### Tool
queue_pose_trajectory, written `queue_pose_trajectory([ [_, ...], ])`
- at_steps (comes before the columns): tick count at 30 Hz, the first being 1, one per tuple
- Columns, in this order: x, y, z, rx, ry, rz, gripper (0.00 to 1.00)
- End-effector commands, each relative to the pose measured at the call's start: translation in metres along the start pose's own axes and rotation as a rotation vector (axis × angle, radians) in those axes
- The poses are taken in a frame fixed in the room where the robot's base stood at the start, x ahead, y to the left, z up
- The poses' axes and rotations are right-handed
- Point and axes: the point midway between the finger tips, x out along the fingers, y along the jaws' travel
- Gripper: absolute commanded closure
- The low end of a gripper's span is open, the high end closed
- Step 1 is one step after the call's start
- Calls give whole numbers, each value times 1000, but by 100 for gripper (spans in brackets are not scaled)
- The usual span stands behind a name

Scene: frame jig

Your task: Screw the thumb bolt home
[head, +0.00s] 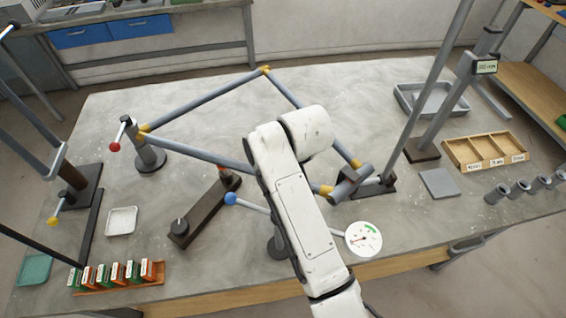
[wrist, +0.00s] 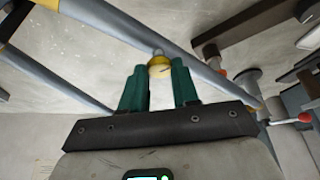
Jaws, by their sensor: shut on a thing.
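In the wrist view, my gripper (wrist: 160,76) has its two green fingers closed on a small yellow round head with a pale grey tip, which I take to be the thumb bolt (wrist: 159,70). It lies against or just in front of a grey frame tube (wrist: 120,28); I cannot tell whether it is seated in a hole. In the head view, the frame (head: 205,98) of grey tubes with yellow corner pieces (head: 265,70) stands over the bench. My white arm covers part of its near side. My gripper and the bolt are hidden there.
A red-knobbed clamp post (head: 148,156) stands at the frame's left corner. A blue-knobbed lever (head: 231,199) and a round dial (head: 363,238) flank my arm. A dark bar fixture (head: 203,212) lies left of it. The bench (head: 235,118) inside the frame is clear.

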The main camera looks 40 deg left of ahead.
Motion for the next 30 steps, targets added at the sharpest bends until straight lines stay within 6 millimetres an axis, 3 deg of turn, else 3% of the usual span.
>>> queue_pose_trajectory([
  [30, 1, -9, -6, 890, 4, 373, 100],
])
